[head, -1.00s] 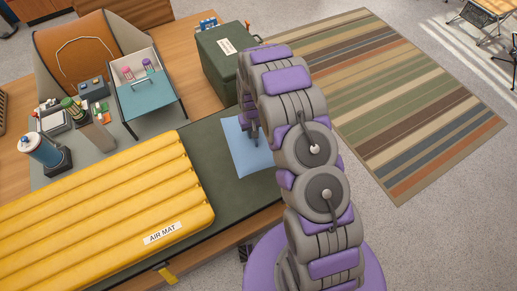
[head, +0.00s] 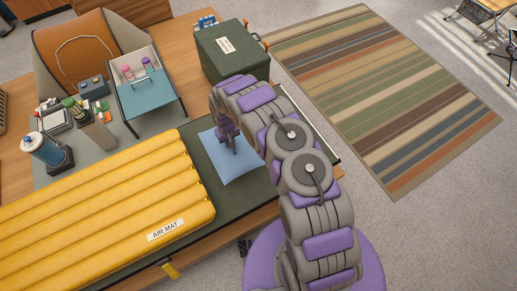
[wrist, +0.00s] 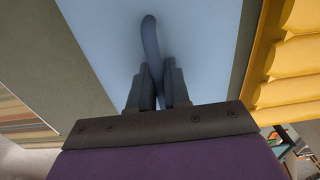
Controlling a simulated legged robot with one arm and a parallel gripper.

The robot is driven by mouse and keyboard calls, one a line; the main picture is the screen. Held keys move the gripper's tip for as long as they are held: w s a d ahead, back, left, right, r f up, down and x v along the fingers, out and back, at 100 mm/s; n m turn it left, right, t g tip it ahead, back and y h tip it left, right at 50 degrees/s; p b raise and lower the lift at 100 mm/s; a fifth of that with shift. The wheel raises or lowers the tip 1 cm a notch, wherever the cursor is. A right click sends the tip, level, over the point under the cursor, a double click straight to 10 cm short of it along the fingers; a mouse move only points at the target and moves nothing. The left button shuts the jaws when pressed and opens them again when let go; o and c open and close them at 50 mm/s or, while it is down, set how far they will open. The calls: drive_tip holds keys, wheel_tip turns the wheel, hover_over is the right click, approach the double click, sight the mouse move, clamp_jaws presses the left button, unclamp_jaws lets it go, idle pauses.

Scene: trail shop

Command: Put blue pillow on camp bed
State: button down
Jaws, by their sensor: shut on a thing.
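The light blue pillow (head: 241,168) is over the dark green bed surface, right of the yellow air mat (head: 110,205). It also fills the top of the wrist view (wrist: 208,45). My gripper (head: 232,148) points down at the pillow's middle, and in the wrist view its fingers (wrist: 155,88) are shut on a darker blue loop on the pillow. The dark green surface (head: 200,150) with a wooden edge looks like the camp bed. I cannot tell whether the pillow touches it. My arm hides part of the bed's right end.
A dark green box (head: 232,60) stands behind the bed's right end. A striped rug (head: 390,100) lies on clear floor at right.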

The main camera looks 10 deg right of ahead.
drive_tip(key=s+d+f+b, duration=0.1)
drive_tip(key=s+d+f, duration=0.1)
drive_tip(key=d, duration=0.4)
drive_tip(key=s+d+f+b, duration=0.1)
drive_tip(key=s+d+f, duration=0.1)
drive_tip(key=d, duration=0.4)
drive_tip(key=shift+d+f, duration=0.25)
drive_tip(key=shift+f, duration=0.1)
drive_tip(key=c, duration=1.1)
unclamp_jaws()
drive_tip(key=shift+f, duration=0.1)
